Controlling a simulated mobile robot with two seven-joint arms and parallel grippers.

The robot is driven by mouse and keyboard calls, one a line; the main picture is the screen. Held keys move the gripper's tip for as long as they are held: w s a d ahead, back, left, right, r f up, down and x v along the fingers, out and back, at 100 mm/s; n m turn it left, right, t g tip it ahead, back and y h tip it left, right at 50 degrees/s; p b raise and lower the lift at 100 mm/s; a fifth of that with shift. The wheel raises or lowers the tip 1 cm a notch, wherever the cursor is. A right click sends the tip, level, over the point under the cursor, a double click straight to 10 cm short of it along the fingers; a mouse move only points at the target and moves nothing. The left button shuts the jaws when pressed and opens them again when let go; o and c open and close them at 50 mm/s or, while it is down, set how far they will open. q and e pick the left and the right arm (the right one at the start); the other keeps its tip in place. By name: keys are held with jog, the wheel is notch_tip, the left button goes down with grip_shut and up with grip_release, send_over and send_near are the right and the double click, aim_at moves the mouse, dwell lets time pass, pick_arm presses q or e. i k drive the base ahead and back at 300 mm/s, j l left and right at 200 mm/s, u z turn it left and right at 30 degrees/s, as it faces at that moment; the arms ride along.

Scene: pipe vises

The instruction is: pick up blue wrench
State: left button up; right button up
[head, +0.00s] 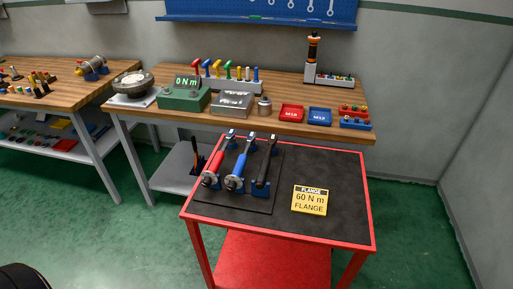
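The blue wrench (237,171) lies on the black top of a red cart (340,218), in the middle of a row of three. Its blue handle end points toward the near side and its metal head toward the bench. A red wrench (215,166) lies on its left and a black wrench (264,168) on its right, each apart from it. The wrenches rest in blue holders on a dark mat. Neither of my grippers is in view.
A yellow card reading 60 N m FLANGE (310,200) is on the cart's right part, with bare black surface around it. Behind the cart stands a wooden bench (285,128) with a green 0 Nm display box (184,97), coloured tools and red and blue trays.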

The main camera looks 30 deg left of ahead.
aim_at(251, 136)
jog(key=j+u, duration=0.15)
jog(key=j, duration=0.45)
jog(key=i+j+u, duration=0.15)
jog(key=j, duration=0.5)
jog(key=j+u, duration=0.1)
jog(key=j, duration=0.5)
jog(key=i+j+u, duration=0.15)
jog(key=j, duration=0.45)
jog(key=i+j+u, duration=0.4)
jog(key=i+j, duration=0.6)
jog(key=j+z, duration=0.15)
jog(key=z, duration=1.4)
